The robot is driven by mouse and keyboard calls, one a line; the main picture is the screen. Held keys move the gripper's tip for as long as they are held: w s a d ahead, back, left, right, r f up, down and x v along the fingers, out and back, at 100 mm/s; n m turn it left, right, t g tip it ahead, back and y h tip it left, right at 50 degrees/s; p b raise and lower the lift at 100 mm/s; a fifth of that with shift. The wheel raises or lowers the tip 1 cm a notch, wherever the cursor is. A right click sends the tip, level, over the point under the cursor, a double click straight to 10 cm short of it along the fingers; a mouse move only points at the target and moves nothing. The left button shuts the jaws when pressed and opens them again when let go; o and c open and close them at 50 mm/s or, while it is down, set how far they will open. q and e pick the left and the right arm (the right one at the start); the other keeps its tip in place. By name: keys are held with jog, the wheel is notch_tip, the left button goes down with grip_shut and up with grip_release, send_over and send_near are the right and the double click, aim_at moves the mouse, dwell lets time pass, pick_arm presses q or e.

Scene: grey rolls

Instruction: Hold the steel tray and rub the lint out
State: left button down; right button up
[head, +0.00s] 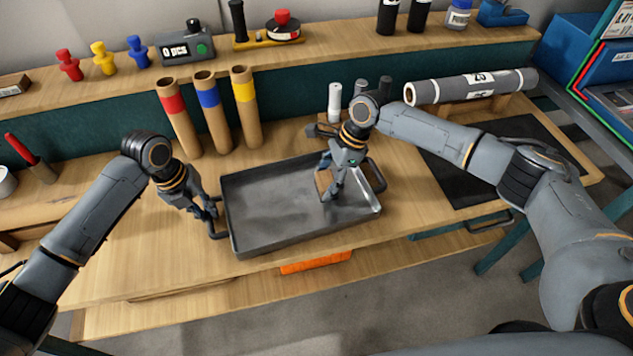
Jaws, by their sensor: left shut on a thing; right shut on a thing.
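The steel tray (268,208) lies on the wooden bench, a shallow grey pan with a handle at each end. Its floor has darker smudged patches; I cannot tell single lint bits. My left gripper (212,222) is shut on the tray's left handle (219,232). My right gripper (328,196) points down inside the tray's right half, shut on a small brown block-like thing (322,181). The gripper partly hides this thing, and I cannot tell whether it touches the tray floor. The tray's right handle (378,176) is free.
Cardboard tubes with red (180,118), blue (213,112) and yellow (246,106) bands stand behind the tray. A grey roll (470,87) lies on a stand at the back right. A dark mat (505,160) lies right.

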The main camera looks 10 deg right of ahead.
jog(key=a, duration=0.4)
jog(key=shift+s+a, duration=0.2)
jog(key=shift+s, duration=0.05)
jog(key=shift+a+r, duration=0.15)
jog(key=shift+r, duration=0.45)
jog(key=shift+a+r, duration=0.15)
jog(key=shift+r, duration=3.3)
